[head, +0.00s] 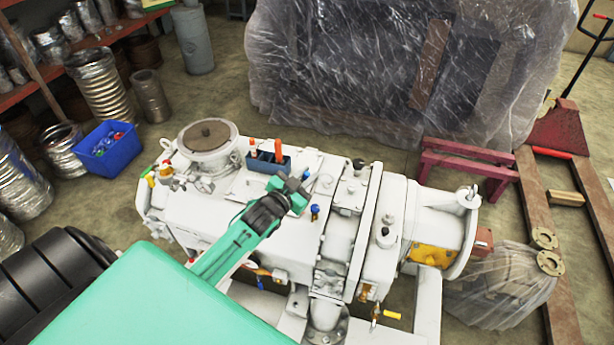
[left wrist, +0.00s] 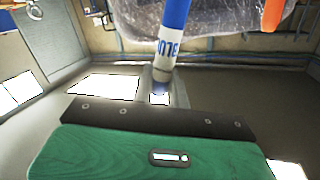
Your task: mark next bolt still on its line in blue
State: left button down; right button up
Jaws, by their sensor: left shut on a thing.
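My left gripper (head: 298,192) is shut on the blue marker (left wrist: 173,30), above the top of the white screw vacuum pump (head: 205,212). In the left wrist view the marker has a blue barrel and a white band with blue letters. In the head view the gripper mostly hides it. A dark blue marker box (head: 266,163) stands on the pump, just behind and left of the gripper, with orange and red markers in it. Single bolts and any lines on them are too small to tell. My right gripper is not in view.
A small blue-topped fitting (head: 315,211) sits on the pump close to the gripper. A blue bin (head: 108,150) is on the floor at left. A plastic-wrapped crate (head: 400,70) stands behind the pump. A red stand (head: 468,170) is at right.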

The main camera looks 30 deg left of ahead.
pick_arm(q)
jog(key=shift+f+b, duration=0.5)
jog(key=shift+f, duration=0.55)
notch_tip(320, 180, down, 3)
jog(key=shift+r+b, duration=0.2)
jog(key=shift+b, duration=0.75)
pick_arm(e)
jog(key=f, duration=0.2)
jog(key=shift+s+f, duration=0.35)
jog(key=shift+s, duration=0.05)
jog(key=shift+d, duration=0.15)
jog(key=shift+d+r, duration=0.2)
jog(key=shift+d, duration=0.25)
